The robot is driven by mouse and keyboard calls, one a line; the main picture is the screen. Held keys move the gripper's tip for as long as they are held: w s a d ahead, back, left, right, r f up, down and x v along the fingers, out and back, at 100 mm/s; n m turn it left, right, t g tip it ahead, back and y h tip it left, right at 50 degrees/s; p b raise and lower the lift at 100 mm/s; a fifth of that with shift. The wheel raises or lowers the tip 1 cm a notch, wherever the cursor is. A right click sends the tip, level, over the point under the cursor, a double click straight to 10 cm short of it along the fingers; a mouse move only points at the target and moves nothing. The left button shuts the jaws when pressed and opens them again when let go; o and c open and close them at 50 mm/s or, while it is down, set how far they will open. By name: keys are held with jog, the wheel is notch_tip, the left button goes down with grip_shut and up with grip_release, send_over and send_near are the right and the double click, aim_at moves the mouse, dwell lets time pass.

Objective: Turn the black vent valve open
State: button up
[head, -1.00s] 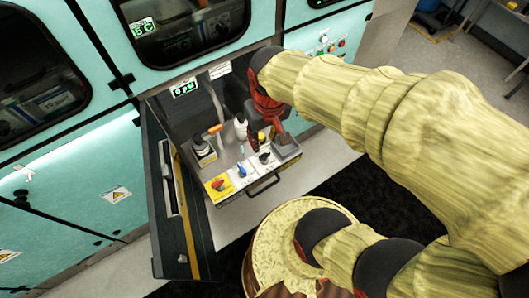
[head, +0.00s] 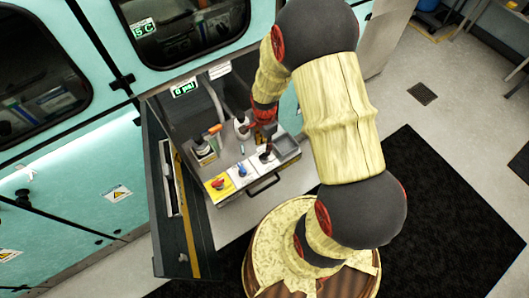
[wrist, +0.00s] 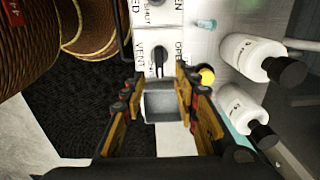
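The black vent valve (wrist: 159,60) is a small black knob on a white plate marked VENT and OPEN in the wrist view. Its handle lies roughly along the length of the picture's upright axis. My gripper (wrist: 158,82) is open, with one finger to the left and one to the right just below the valve in that view. Nothing is between the fingers; I cannot tell whether they touch the panel. In the head view my gripper (head: 265,146) is over the right part of the panel and partly hides the valve.
On the same panel are a blue valve (head: 241,170) and a red knob (head: 218,183) on yellow. White bottles (wrist: 248,55) stand right of my gripper in the wrist view. A grey compartment (wrist: 162,105) lies beneath it. An open dark door (head: 180,215) stands left of the panel.

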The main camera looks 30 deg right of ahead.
aim_at(265, 154)
notch_tip(265, 154, down, 8)
jog(key=shift+r+b, duration=0.15)
jog(key=shift+b, duration=0.7)
jog(key=c, duration=0.4)
jog(key=c, duration=0.3)
grip_shut()
